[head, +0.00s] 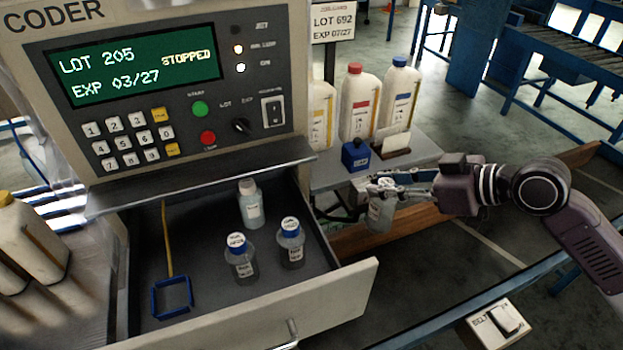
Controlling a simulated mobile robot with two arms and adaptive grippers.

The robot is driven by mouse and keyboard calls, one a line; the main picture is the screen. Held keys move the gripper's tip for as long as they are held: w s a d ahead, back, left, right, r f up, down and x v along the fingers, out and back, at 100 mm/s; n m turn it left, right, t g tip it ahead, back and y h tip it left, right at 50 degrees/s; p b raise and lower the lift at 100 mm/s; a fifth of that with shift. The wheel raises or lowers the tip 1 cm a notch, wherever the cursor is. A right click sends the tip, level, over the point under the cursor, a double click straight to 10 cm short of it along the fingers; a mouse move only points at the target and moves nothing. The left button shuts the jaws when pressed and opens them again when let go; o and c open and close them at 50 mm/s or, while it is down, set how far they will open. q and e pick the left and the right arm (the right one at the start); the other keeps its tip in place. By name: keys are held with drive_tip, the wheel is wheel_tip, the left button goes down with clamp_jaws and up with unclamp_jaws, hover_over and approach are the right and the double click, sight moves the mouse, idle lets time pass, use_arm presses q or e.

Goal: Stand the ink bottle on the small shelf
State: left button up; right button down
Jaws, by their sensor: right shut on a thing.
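My right gripper (385,188) comes in from the right and is shut on a small greyish bottle with a pale cap, the ink bottle (380,215). The fingers cover part of its upper body. The bottle hangs roughly upright by the front edge of the small grey shelf (422,153), to the right of the coder. I cannot tell whether it touches the shelf edge. My left gripper is out of view.
The shelf carries a blue block (355,156), a card in a brown holder (396,146) and large white jugs (360,105). The open drawer (200,265) holds two blue-capped bottles, a white-capped bottle (251,207) and a blue-framed yellow-handled tool. The coder (180,100) stands behind it.

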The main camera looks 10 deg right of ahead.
drive_tip(key=w+d+r+m+t+h+b, duration=0.3)
drive_tip(key=w+d+r+m, duration=0.1)
drive_tip(key=w+d, duration=0.5)
drive_tip(key=w+a+p, duration=0.5)
drive_tip(key=w+a, duration=0.8)
drive_tip(key=a, duration=0.4)
wheel_tip(320, 180, down, 7)
drive_tip(key=p, duration=0.2)
drive_tip(key=shift+s+a, duration=0.15)
drive_tip(key=c, duration=1.6)
unclamp_jaws()
drive_tip(key=shift+f, duration=0.1)
